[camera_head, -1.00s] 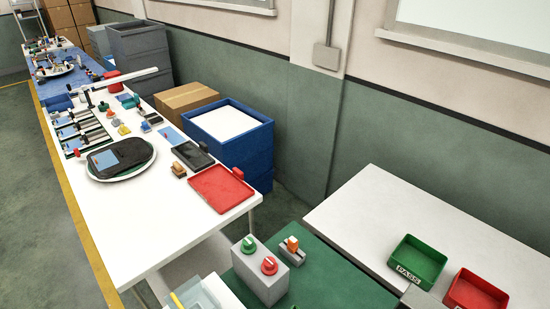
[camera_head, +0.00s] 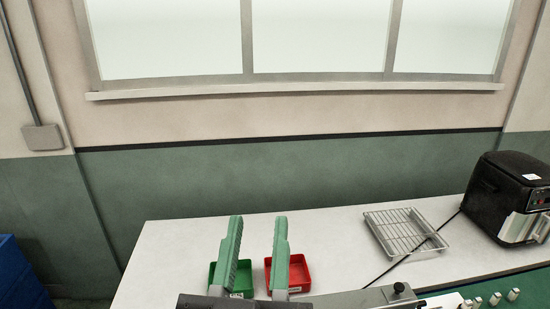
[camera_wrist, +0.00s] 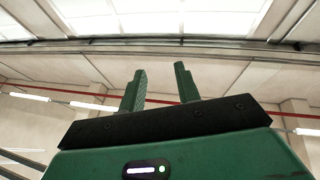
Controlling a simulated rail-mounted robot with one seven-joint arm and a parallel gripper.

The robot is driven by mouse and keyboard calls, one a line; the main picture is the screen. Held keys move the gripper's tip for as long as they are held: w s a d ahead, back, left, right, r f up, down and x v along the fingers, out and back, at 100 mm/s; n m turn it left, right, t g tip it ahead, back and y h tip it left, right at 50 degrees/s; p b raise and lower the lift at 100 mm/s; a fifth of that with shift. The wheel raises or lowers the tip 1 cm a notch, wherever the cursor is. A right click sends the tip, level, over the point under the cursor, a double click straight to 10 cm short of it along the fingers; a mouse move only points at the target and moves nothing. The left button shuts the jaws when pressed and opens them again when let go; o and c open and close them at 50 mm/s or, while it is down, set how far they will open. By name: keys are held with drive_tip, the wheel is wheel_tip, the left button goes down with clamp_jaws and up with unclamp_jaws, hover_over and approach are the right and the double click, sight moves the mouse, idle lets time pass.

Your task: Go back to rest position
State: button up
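My gripper (camera_head: 254,252) shows at the bottom middle of the head view, its two green fingers pointing up and spread apart. It is open, with nothing between the fingers. In the wrist view the gripper (camera_wrist: 162,88) points up toward the ceiling and is also empty. In the head view the fingers stand in front of a green bin (camera_head: 238,281) and a red bin (camera_head: 299,271) on the white table (camera_head: 168,248), partly hiding both. I cannot judge the distance between the fingers and the bins.
A wire rack in a metal tray (camera_head: 405,233) lies on the table to the right. A black fryer (camera_head: 508,197) stands at the far right, with a dark cable across the table. Several pale knobs (camera_head: 494,299) sit at bottom right. Blue crates (camera_head: 20,275) are at lower left.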

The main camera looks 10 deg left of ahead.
drive_tip(key=s+d+r+m+t+h, duration=0.1)
drive_tip(key=s+d+r+m+t, duration=0.1)
drive_tip(key=s+d+r, duration=0.4)
wheel_tip(320, 180, up, 18)
drive_tip(key=w+a+p, duration=0.1)
drive_tip(key=p, duration=1.5)
drive_tip(key=shift+w+f+y+p, duration=0.15)
drive_tip(key=shift+w+y+p, duration=0.15)
drive_tip(key=shift+w+p, duration=0.05)
drive_tip(key=shift+f, duration=0.1)
